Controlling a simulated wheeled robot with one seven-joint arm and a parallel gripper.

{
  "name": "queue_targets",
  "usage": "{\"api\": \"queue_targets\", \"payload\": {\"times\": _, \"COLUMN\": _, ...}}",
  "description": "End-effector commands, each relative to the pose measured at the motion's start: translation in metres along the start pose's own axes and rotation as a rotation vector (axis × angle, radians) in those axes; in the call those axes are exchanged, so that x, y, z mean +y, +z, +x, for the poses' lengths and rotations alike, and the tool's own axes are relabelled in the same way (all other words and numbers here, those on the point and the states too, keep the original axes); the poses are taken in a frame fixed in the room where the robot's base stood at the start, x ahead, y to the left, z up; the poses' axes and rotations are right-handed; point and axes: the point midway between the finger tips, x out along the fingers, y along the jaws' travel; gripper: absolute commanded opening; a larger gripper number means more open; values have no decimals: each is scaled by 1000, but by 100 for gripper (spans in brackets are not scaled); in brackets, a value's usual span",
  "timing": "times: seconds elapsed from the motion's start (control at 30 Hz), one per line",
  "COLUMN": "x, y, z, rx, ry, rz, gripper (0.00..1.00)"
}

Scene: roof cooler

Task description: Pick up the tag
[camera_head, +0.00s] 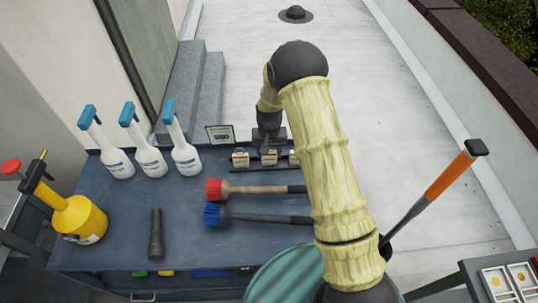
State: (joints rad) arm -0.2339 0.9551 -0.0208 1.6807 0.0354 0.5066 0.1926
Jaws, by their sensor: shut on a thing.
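Several small tag-like pieces, pale with dark tops, stand in a row at the back right of the blue-grey table (180,225). The left tag (240,159) and the right tag (293,158) stand on either side of my gripper (269,147). My gripper points down and is shut on the middle tag (269,158), whose lower face shows below the fingers. The fingers hide its upper part. I cannot tell whether it is lifted off the table.
Two brushes, one red (255,189) and one blue (255,216), lie in front of the tags. Blue-topped spray bottles (152,162), a small framed card (220,134), a dark torch-like tool (156,235) and a yellow sprayer (79,219) occupy the table. An orange-handled tool (447,178) leans at right.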

Motion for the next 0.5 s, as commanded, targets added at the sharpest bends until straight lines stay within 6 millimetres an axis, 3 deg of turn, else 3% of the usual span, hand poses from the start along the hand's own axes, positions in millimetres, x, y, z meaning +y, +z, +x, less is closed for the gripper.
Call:
{"api": "queue_targets", "payload": {"times": 0.17, "x": 0, "y": -1, "z": -20, "rx": 4, "ry": -1, "rz": 0, "gripper": 24}}
{"api": "queue_targets", "payload": {"times": 0.5, "x": 0, "y": -1, "z": -82, "rx": 5, "ry": -1, "rz": 0, "gripper": 24}}
